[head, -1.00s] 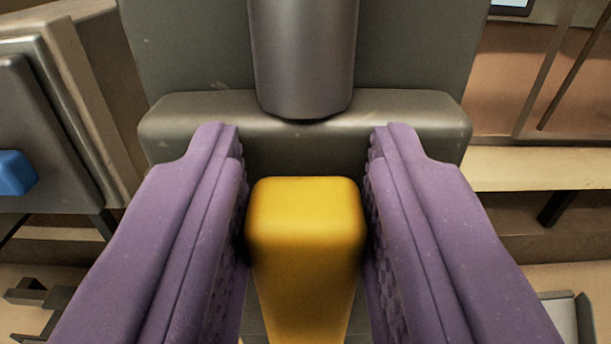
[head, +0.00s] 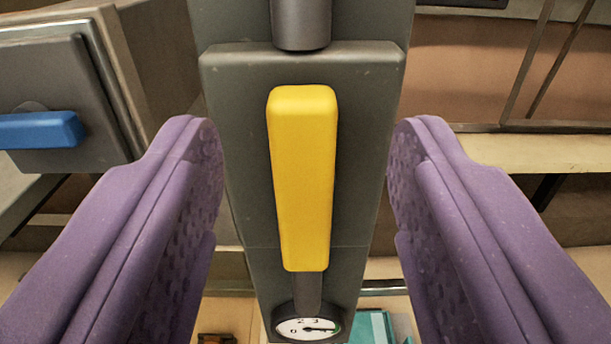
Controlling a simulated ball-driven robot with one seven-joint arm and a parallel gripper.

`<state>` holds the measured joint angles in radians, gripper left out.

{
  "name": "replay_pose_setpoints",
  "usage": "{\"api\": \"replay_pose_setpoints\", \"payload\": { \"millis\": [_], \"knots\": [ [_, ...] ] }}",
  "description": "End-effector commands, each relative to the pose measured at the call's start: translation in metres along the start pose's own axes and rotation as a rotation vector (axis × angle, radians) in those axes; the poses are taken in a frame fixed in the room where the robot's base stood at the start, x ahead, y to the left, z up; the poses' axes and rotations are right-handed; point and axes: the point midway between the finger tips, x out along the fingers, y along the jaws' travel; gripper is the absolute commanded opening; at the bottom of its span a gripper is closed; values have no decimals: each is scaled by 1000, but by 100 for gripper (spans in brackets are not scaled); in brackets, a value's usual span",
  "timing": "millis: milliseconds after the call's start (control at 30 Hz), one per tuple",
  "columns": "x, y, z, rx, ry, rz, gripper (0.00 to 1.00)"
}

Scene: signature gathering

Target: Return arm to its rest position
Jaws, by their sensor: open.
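My gripper (head: 306,140) shows in the head view as two purple padded fingers, one on each side of the picture. The fingers are wide apart and hold nothing. Between them, farther off, is a yellow lever handle (head: 302,180) standing upright on a dark grey panel (head: 235,110). Clear gaps show between the handle and both fingers. The rest of my arm is not in view.
A round white dial (head: 306,328) sits below the handle. A blue handle (head: 40,130) on a grey box (head: 70,80) is at the left. A teal object (head: 373,328) lies low behind the panel. A beige ledge (head: 540,153) runs along the right.

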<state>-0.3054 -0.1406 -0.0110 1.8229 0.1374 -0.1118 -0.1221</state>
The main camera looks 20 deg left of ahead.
Motion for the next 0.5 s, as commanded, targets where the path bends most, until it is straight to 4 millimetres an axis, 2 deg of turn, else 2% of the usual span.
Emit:
{"api": "replay_pose_setpoints", "payload": {
  "millis": [100, 200, 500],
  "knots": [
    [-17, 0, 0, 0, 2, 0, 53],
    [-23, 0, 0, 0, 1, 0, 53],
    [-24, 0, 0, 0, 0, 0, 53]
  ]
}}
